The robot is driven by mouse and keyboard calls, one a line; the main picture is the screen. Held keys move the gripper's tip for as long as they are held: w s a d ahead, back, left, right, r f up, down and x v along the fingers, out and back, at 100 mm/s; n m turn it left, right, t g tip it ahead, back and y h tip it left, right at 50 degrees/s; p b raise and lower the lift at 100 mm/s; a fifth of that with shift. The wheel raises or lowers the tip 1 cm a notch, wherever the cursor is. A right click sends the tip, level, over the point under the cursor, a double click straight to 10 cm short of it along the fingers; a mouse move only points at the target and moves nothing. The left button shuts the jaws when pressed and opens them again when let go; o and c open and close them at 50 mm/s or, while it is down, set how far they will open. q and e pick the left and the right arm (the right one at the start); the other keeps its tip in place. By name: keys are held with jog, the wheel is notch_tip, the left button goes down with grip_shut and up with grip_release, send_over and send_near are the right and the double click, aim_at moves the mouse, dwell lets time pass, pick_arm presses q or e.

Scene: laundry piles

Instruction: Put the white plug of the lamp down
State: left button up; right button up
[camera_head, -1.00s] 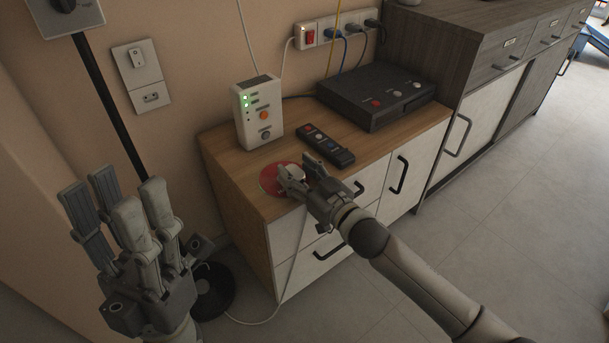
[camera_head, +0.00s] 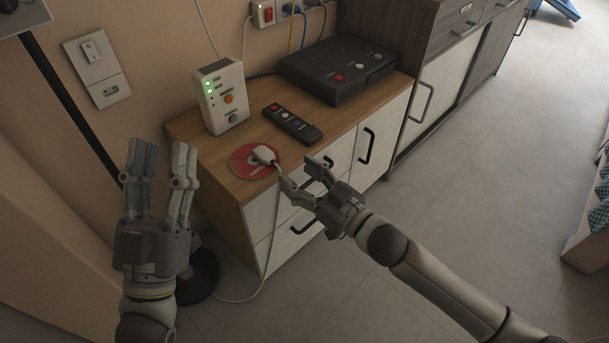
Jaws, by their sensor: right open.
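The white plug (camera_head: 264,154) lies on a red disc (camera_head: 243,166) near the front left corner of the wooden cabinet top. Its white cord (camera_head: 272,225) hangs over the cabinet's front edge and runs along the floor to a dark round base (camera_head: 199,275), partly hidden behind my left gripper. My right gripper (camera_head: 297,176) is open and empty, in front of the cabinet edge, just right of the plug and apart from it. My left gripper (camera_head: 161,160) is open and empty, fingers pointing up, left of the cabinet.
A white box with green lights (camera_head: 220,96), a dark remote (camera_head: 292,124) and a black device (camera_head: 338,69) stand on the cabinet top (camera_head: 205,150). A power strip (camera_head: 264,14) is on the wall behind.

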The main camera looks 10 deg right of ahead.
jog(key=s+r+m+t, duration=0.1)
jog(key=s+r+t, duration=0.15)
jog(key=r, duration=0.35)
jog(key=s+r+t, duration=0.2)
jog(key=s+r, duration=0.2)
jog(key=r, duration=0.2)
pick_arm(q)
jog(key=shift+w+f+g, duration=0.25)
jog(key=shift+f+g, duration=0.05)
pick_arm(e)
jog(key=s+d+r+m+t+h, duration=0.3)
jog(key=s+d+r+t+h, duration=0.1)
jog(key=r, duration=0.4)
jog(key=shift+s+d+t, duration=0.45)
jog(key=shift+s+d, duration=0.15)
jog(key=shift+d, duration=0.65)
